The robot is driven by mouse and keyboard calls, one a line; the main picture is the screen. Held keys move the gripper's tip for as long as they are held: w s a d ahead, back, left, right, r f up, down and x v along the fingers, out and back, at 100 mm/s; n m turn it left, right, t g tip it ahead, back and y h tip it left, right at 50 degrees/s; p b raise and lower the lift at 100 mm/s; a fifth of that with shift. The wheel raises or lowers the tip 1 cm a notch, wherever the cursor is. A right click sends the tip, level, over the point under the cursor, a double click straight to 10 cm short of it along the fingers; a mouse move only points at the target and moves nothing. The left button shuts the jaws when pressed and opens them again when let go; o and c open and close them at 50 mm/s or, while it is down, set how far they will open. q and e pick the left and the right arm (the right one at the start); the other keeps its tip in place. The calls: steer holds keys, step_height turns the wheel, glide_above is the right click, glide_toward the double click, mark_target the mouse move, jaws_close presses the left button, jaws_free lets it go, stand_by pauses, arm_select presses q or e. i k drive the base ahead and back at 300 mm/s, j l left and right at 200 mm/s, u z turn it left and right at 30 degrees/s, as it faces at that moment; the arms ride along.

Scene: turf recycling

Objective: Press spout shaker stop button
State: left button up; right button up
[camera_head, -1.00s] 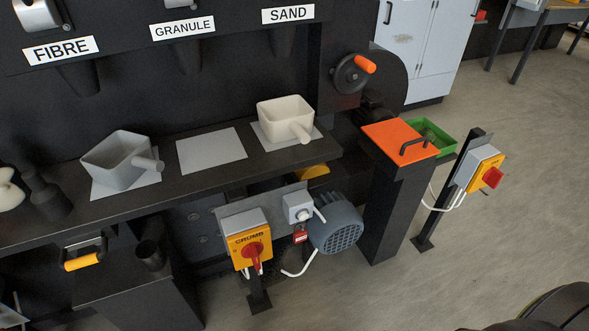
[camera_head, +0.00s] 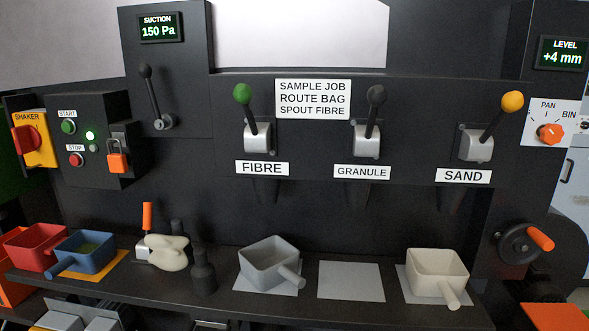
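The shaker control box (camera_head: 97,125) is on the left of the dark panel. It carries a green START button (camera_head: 68,127), a lit green lamp (camera_head: 90,135) and a red round STOP button (camera_head: 76,159) with a STOP label above it. A yellow SHAKER switch box with a red knob (camera_head: 27,139) is left of it. An orange padlock (camera_head: 118,161) hangs on the box's right part. Neither of my grippers is in the head view, so their state and distance to the button do not show.
A shelf (camera_head: 300,308) runs below the panel with red (camera_head: 30,248), blue (camera_head: 85,252), grey (camera_head: 270,262) and cream (camera_head: 437,272) scoops. FIBRE (camera_head: 243,94), GRANULE (camera_head: 376,95) and SAND (camera_head: 511,102) levers stick out from the panel. The space before the STOP button looks clear.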

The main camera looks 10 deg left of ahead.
mark_target(75, 160)
steer(key=u, duration=1.45)
